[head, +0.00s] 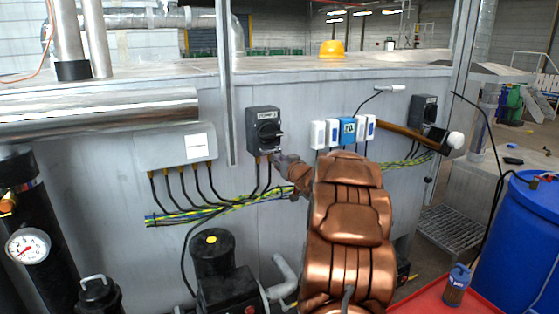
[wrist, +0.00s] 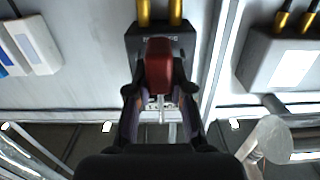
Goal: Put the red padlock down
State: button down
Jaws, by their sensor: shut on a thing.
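The red padlock (wrist: 158,65) is between the two dark fingers of my gripper (wrist: 160,98) in the wrist view. Its red body points up in that picture, and a metal shackle or rod shows below it. My gripper is shut on it. Behind the padlock is a dark switch box (wrist: 183,45); I cannot tell if they touch. In the head view my gripper (head: 281,164) is just below the rotary switch box (head: 263,128) on the grey panel. The padlock cannot be made out there.
A grey junction box (head: 180,147) with cables is left of the switch. Several white and blue modules (head: 347,131) are to the right, then a second switch box (head: 424,110). A red tabletop (head: 440,298) with a small blue-capped container (head: 457,285) is at lower right, beside a blue barrel (head: 520,245).

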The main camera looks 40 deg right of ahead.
jog(key=shift+s, duration=0.25)
